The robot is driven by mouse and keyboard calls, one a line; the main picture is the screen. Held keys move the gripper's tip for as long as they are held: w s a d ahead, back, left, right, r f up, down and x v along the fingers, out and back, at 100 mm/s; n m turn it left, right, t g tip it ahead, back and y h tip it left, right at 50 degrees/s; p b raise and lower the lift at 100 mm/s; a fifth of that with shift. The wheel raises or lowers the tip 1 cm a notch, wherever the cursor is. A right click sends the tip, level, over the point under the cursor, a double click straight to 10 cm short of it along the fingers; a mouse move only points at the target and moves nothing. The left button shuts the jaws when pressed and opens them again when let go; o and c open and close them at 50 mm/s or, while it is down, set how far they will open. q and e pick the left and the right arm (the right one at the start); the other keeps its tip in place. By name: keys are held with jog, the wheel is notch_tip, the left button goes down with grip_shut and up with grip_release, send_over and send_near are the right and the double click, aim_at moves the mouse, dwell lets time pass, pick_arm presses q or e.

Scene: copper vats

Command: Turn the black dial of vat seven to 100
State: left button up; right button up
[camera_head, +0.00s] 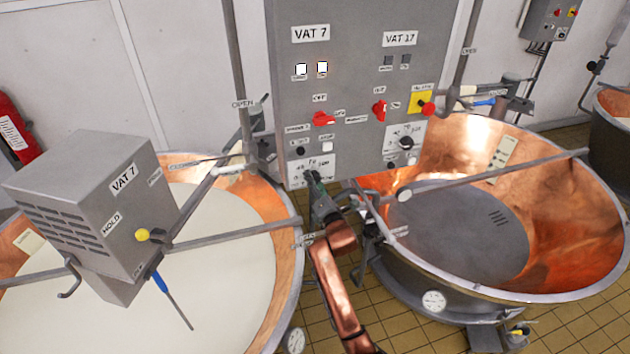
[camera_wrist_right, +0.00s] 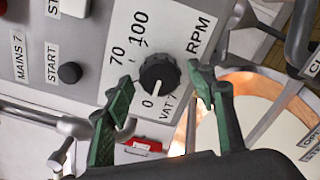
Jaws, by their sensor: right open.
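The black dial of vat seven (camera_wrist_right: 159,76) sits on a white plate marked 0, 70, 100 and RPM in the right wrist view. Its white pointer line is turned toward the 0. My right gripper (camera_wrist_right: 160,80) is open, with its green-padded fingers on either side of the dial; I cannot tell whether either touches it. In the head view my right gripper (camera_head: 314,183) is at the lower left of the grey control panel (camera_head: 355,75) and hides the dial. My left gripper is not in view.
The vat 7 basin (camera_head: 284,240), filled with white liquid, stands left of my right arm, under a grey motor box (camera_head: 75,185). Red knobs (camera_head: 323,118) and a black start button (camera_wrist_right: 69,72) are nearby.

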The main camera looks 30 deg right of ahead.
jog(key=shift+w+d, duration=0.1)
jog(key=shift+w, duration=0.05)
jog(key=c, duration=1.1)
